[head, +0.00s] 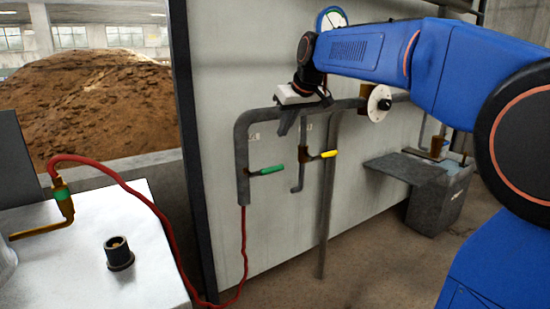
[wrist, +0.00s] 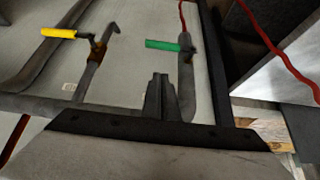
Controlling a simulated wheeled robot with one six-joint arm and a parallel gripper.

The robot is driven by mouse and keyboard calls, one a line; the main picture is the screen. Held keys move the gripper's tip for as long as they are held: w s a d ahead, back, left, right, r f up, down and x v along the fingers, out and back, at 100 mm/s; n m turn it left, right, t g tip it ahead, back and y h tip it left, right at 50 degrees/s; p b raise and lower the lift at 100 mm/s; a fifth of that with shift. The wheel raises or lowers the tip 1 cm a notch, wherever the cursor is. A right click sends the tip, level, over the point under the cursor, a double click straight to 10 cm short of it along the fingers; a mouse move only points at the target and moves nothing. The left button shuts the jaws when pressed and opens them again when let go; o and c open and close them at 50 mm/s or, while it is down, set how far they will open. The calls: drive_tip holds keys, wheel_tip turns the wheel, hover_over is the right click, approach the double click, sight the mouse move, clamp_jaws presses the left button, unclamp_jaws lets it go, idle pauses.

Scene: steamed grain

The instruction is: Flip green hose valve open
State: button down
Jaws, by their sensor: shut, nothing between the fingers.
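The green valve handle (head: 267,170) sticks out sideways to the right from the lower part of the grey wall pipe (head: 241,150), across the line of the pipe. In the wrist view the green handle (wrist: 162,45) points left from its brass-coloured body, ahead of my fingers. My gripper (head: 283,128) is shut and empty, in front of the wall, above and a little right of the handle and apart from it. In the wrist view the closed fingers (wrist: 159,80) sit at the lower middle. A red hose (head: 243,260) hangs from the pipe's lower end.
A yellow valve handle (head: 329,154) sits on a neighbouring pipe to the right. A white round flange (head: 379,103) is on the upper pipe.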

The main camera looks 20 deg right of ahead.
drive_tip(key=shift+w+r, duration=0.15)
drive_tip(key=shift+w, duration=0.3)
hover_over(274, 170)
drive_tip(key=f, duration=0.8)
drive_tip(key=shift+w+f, duration=0.2)
drive_tip(key=shift+s+d+f, duration=0.1)
drive_tip(key=shift+s+f, duration=0.1)
drive_tip(key=shift+f, duration=0.9)
drive_tip(key=shift+s+f, duration=0.15)
drive_tip(key=shift+f, duration=0.7)
drive_tip(key=shift+d+f, duration=0.15)
